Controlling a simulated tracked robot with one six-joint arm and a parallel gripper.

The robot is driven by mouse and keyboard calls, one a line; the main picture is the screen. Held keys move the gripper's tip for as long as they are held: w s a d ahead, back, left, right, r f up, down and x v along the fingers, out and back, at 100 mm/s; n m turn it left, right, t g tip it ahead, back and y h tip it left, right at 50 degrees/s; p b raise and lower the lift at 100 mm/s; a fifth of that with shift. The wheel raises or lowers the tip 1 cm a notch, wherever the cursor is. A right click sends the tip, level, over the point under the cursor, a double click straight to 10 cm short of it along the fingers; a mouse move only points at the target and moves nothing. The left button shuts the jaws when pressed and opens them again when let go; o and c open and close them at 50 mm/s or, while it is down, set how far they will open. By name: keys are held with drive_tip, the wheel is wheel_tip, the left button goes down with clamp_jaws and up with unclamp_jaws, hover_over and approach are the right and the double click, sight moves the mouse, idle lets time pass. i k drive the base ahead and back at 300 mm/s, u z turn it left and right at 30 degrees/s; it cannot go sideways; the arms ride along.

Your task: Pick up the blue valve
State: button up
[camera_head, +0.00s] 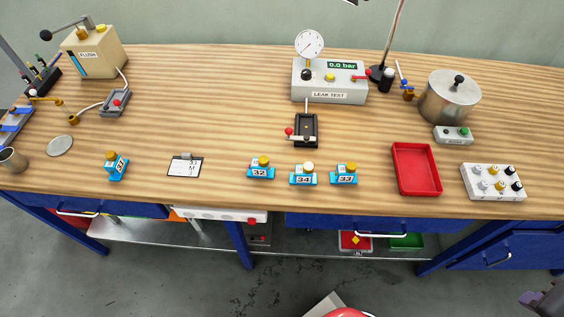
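Several blue valve blocks with number labels stand near the front of the wooden bench. The blue valve marked 31 (116,168) is alone at the left, with a brown-gold cap, and sits at an angle. Right of centre are valve 32 (260,172) with a yellow cap, valve 34 (303,179) with a white cap, and valve 33 (345,178) with a yellow cap. A dark part at the bottom right corner may be my gripper (545,300). It is cut off by the frame, far from the valves, and its fingers cannot be made out.
A clipboard (185,167) lies between valves 31 and 32. A red tray (416,170) and a white block of small caps (492,183) are at the right. Behind stand the leak tester (329,82), a black fixture (306,130), a metal pot (449,98) and the flush unit (94,52).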

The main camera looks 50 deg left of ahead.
sight(260, 167)
drive_tip(key=z, duration=0.2)
drive_tip(key=k, duration=1.2)
drive_tip(key=u, duration=2.4)
drive_tip(key=i, duration=0.5)
drive_tip(key=z, duration=0.05)
